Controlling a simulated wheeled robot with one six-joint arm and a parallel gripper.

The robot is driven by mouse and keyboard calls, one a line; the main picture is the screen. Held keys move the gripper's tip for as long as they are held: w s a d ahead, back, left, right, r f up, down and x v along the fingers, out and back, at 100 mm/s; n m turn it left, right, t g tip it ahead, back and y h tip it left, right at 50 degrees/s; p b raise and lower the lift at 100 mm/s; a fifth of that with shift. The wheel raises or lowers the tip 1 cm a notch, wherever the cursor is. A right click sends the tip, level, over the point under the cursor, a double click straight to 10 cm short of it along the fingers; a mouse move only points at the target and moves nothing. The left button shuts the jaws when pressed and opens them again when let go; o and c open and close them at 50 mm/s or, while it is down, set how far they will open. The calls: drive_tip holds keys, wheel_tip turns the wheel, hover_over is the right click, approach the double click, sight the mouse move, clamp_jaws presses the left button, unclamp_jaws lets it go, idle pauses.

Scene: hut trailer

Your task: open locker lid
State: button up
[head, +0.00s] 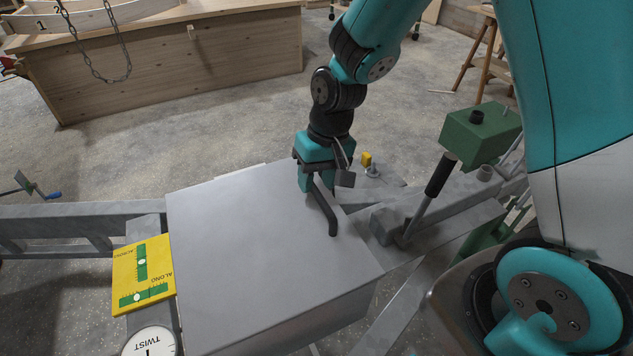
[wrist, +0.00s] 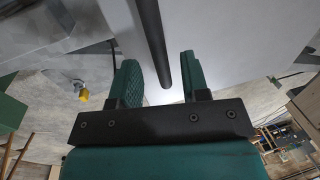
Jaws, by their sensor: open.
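The locker is a grey metal box, and its flat lid (head: 255,250) is shut in the head view. A dark bar handle (head: 325,208) stands on the lid near its right edge. My gripper (head: 312,178) is over that edge, at the handle's far end. In the wrist view, my gripper (wrist: 157,80) has its two green fingers apart, and the dark handle (wrist: 150,40) reaches in between them with gaps on both sides. The lid (wrist: 220,35) lies behind the fingers. The fingertips are partly hidden in the head view.
A lever with a black grip (head: 440,175) and a green box (head: 482,135) stand right of the locker. A yellow level plate (head: 128,290) and a round TWIST dial (head: 150,343) are on the left. A wooden bench (head: 190,65) stands behind, across open floor.

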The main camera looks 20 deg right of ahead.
drive_tip(key=shift+a+f, duration=0.1)
drive_tip(key=shift+f, duration=0.4)
drive_tip(key=shift+r, duration=0.1)
clamp_jaws()
